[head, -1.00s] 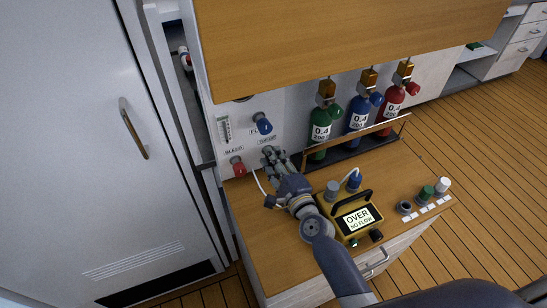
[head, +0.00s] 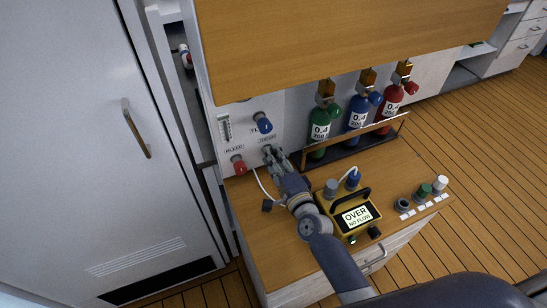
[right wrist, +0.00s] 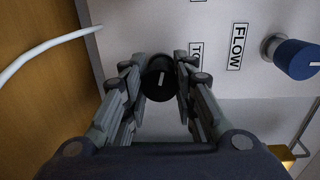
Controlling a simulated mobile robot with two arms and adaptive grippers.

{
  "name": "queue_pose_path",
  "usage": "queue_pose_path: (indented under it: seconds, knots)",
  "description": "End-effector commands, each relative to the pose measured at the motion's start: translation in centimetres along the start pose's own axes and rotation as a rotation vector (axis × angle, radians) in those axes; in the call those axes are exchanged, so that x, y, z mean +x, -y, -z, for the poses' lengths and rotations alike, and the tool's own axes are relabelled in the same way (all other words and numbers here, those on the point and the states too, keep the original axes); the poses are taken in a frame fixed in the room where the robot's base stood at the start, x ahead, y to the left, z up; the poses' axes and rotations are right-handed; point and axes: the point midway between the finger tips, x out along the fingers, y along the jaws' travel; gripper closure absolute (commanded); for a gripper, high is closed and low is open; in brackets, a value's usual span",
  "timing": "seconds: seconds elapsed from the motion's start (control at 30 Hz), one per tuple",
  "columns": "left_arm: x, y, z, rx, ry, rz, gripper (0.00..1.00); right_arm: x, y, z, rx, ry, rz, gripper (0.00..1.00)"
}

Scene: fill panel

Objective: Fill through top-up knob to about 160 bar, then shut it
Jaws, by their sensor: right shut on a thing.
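The top-up knob (right wrist: 159,80) is black with a white mark and sits on the white panel (right wrist: 215,75). My right gripper (right wrist: 160,75) is shut on it, one finger on each side; its label is partly hidden by a finger. In the head view my right gripper (head: 271,154) covers the knob under the "TOP-UP" label. The blue flow knob (head: 263,122) is above it and also shows in the right wrist view (right wrist: 294,58). The red bleed knob (head: 238,165) is at lower left. A yellow meter (head: 343,206) reads "OVER" and "NO FLOW". My left gripper is not in view.
Green (head: 321,128), blue (head: 358,117) and red (head: 389,106) bottles stand behind a rail at the back of the wooden counter (head: 275,260). A white hose (head: 263,186) runs beside my gripper. Small caps (head: 423,192) sit at right. A wooden cabinet (head: 340,40) overhangs the panel.

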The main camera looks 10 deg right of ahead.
Motion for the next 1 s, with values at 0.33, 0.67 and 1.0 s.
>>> queue_pose_path:
  seconds: [0.33,0.67,1.0]
  knots:
    - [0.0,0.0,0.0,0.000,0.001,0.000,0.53,-0.1,-0.2,0.0,0.001,0.001,-0.004,0.53]
    - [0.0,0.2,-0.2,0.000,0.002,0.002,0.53,-0.8,-0.1,0.0,0.001,0.000,-0.002,0.53]
    - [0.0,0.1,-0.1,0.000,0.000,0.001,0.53,-7.2,-0.3,0.0,0.000,0.002,-0.006,0.53]
